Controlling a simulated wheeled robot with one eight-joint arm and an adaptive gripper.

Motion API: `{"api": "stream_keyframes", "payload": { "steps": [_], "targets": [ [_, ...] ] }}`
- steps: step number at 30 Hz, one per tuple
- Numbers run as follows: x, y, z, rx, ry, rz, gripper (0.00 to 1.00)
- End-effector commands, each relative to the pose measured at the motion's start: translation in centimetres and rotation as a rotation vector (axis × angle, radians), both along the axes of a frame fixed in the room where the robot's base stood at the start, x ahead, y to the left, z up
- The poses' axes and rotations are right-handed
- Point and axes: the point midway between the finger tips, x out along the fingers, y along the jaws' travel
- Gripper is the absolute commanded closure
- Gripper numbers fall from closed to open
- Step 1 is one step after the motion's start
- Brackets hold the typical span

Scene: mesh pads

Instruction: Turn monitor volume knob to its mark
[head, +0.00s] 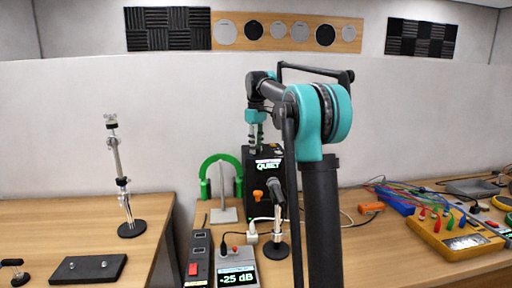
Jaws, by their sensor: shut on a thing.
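The monitor is a black box (251,178) near the back of the right-hand table, with a lit green "QUIET" display on its upper front. My gripper (254,144) points down at the top of the box, at its left side, with its fingers close together. It is shut on what seems to be the volume knob. The knob and its mark are too small or hidden to make out, so I cannot tell how it is turned. A level meter (238,278) in front of the box shows about "-25 dB".
A microphone on a round-based stand (276,250) and an orange part (257,195) stand before the box. Green headphones (208,170) hang at left. A power strip (198,260) lies in front. A yellow instrument (455,240) and cables lie at right. A gap separates the left table.

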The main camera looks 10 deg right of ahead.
Motion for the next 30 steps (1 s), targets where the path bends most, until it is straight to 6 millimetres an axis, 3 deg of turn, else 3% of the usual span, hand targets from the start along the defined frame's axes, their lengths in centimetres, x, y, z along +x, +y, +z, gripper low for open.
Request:
{"api": "stream_keyframes", "payload": {
  "steps": [30],
  "targets": [
    [0.09, -0.09, 0.04, 0.001, -0.001, -0.966, 1.0]
  ]
}}
